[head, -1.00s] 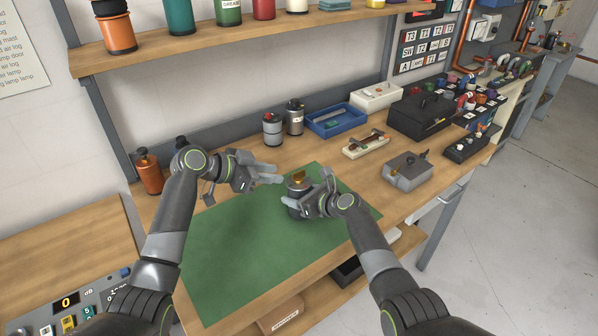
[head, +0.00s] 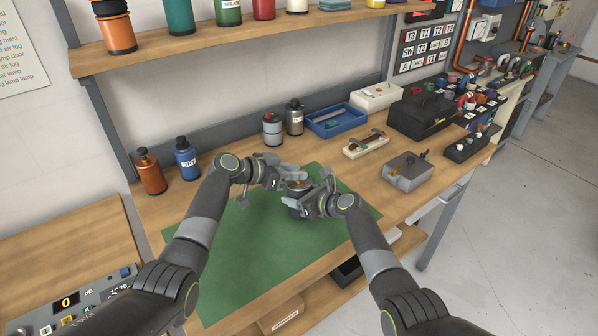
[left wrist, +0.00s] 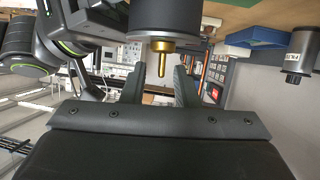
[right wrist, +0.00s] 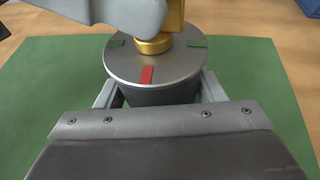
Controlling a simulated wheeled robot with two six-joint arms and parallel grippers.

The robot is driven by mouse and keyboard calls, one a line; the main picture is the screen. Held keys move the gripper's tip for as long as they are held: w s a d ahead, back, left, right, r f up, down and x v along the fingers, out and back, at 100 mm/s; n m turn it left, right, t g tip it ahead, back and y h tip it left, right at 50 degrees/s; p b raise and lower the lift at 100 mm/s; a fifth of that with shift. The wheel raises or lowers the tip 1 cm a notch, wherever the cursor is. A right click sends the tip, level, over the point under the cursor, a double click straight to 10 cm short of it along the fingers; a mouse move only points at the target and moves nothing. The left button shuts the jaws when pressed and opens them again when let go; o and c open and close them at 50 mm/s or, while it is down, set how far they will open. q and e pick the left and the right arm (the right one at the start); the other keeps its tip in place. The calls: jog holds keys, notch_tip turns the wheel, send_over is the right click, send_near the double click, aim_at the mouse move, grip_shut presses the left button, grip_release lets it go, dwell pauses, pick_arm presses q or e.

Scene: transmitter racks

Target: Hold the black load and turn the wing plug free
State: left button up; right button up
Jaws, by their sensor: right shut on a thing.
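The black load (right wrist: 155,92) stands upright on the green mat, with a silver top face bearing a red mark and green marks. My right gripper (right wrist: 158,96) is shut on its sides. The gold wing plug (right wrist: 153,44) rises from the middle of the top face; it also shows in the left wrist view (left wrist: 162,62). My left gripper (head: 288,176) is at the plug, its fingers apart with one on each side and visible gaps between. In the right wrist view, a left finger (right wrist: 125,14) hides part of the plug's upper end.
The green mat (head: 240,245) is otherwise clear. Behind it stand a blue bottle (head: 186,160), an orange bottle (head: 150,172), grey canisters (head: 294,118) and a blue tray (head: 335,120). A grey box (head: 407,172) stands at the right.

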pick_arm(q)
jog(key=shift+x, duration=0.9)
grip_shut()
